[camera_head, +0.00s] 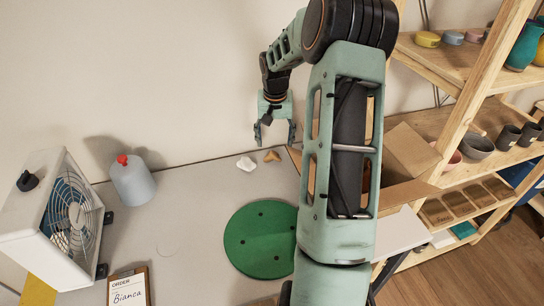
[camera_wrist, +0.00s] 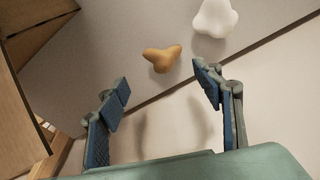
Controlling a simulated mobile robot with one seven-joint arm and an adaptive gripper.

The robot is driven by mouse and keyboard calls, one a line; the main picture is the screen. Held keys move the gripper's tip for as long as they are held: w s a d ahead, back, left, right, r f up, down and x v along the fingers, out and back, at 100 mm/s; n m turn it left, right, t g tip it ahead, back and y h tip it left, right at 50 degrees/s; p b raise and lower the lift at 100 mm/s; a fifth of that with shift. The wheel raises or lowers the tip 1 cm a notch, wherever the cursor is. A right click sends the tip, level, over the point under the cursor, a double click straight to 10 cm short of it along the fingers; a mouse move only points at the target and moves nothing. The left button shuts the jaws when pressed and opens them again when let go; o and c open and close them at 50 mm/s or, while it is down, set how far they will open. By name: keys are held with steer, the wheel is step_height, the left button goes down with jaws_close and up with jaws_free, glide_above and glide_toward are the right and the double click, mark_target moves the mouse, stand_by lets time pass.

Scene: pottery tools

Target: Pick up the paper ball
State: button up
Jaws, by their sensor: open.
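A small white lumpy piece (camera_head: 246,163), which looks like the paper ball, lies on the grey table near its back edge. It also shows at the top of the wrist view (camera_wrist: 214,17), right of centre. A tan lobed piece (camera_head: 272,156) lies just to its right; in the wrist view this tan piece (camera_wrist: 162,59) is just beyond the gap between my fingertips. My gripper (camera_head: 275,128) is open and empty above the back edge of the table, fingers pointing down. Both fingers show in the wrist view (camera_wrist: 162,82), apart from both pieces.
A green disc (camera_head: 262,238) lies on the table in front of the pieces. A grey-white bottle with a red cap (camera_head: 132,180) and a fan heater (camera_head: 60,215) stand left. An open cardboard box (camera_head: 408,150) and wooden shelves (camera_head: 462,105) are right. A wall stands behind.

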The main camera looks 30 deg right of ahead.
mark_target(275, 151)
steer(key=f, duration=0.2)
steer(key=w+f, duration=0.1)
steer(key=f, duration=0.4)
steer(key=shift+w+d+f, duration=0.2)
steer(key=shift+d+f, duration=0.05)
steer(key=shift+d, duration=0.15)
steer(key=c, duration=0.8)
